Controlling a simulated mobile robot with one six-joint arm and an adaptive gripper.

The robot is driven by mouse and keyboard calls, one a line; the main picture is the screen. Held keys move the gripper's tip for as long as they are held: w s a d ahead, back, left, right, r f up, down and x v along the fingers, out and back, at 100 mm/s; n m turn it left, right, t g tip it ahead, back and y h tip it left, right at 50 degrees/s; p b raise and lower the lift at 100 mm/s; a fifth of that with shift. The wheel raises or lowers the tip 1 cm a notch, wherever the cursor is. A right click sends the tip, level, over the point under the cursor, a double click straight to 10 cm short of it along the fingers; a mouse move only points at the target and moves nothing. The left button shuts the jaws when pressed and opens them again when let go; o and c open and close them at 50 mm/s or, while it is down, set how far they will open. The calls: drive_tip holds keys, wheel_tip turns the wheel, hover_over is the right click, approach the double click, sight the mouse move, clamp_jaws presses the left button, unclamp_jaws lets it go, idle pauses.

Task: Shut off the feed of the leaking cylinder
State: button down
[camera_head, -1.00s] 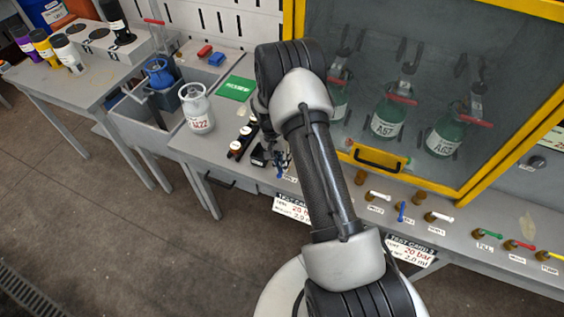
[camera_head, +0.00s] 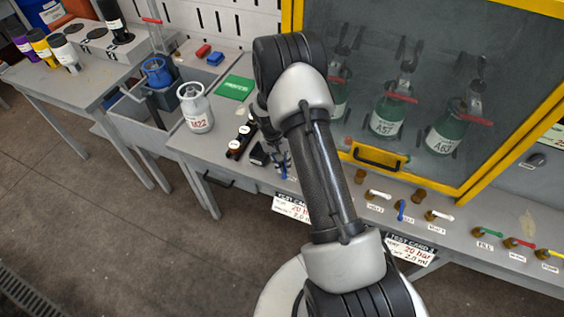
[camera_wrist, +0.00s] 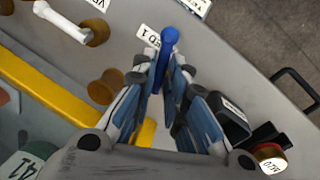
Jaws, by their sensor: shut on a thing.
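My gripper (camera_wrist: 168,85) is closed on a blue valve handle (camera_wrist: 168,40), which stands between its two fingers in the wrist view. A small white label (camera_wrist: 150,36), partly covered, lies beside the handle. In the head view my gripper (camera_head: 283,163) is low over the bench's front edge, partly hidden by my arm. Green cylinders stand behind the glass of a yellow-framed cabinet: one marked A57 (camera_head: 387,116), one marked A63 (camera_head: 446,132), and a third mostly behind my arm. Which one leaks cannot be told.
Another blue handle (camera_head: 400,211) sits between two white-handled valves on the bench front. Green (camera_head: 488,232), red and yellow handles are further right. A grey cylinder (camera_head: 196,108) marked M22 and a green mat (camera_head: 236,88) are left of my arm.

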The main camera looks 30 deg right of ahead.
drive_tip(key=n, duration=0.3)
drive_tip(key=shift+s+d+t, duration=0.15)
drive_tip(key=shift+d+t, duration=0.1)
drive_tip(key=shift+t, duration=0.05)
drive_tip(key=n, duration=0.4)
drive_tip(key=shift+s+d+t, duration=0.15)
drive_tip(key=shift+d+t, duration=0.25)
drive_tip(key=n, duration=0.2)
drive_tip(key=n+p, duration=0.1)
drive_tip(key=n, duration=0.1)
drive_tip(key=shift+d+r+t, duration=0.1)
drive_tip(key=shift+d+t, duration=0.2)
drive_tip(key=shift+d, duration=0.05)
drive_tip(key=shift+d+n+t+p, duration=0.15)
drive_tip(key=shift+n+p, duration=0.4)
drive_tip(key=shift+n, duration=0.15)
drive_tip(key=shift+d+n+t+p, duration=0.15)
drive_tip(key=shift+n+p, duration=0.35)
drive_tip(key=shift+n, duration=0.2)
drive_tip(key=c, duration=1.7)
unclamp_jaws()
drive_tip(key=shift+o, duration=0.2)
wheel_tip(320, 180, up, 12)
drive_tip(key=s+a, duration=0.1)
drive_tip(key=a, duration=0.1)
drive_tip(key=shift+s+f, duration=0.15)
drive_tip(key=shift+f, duration=0.05)
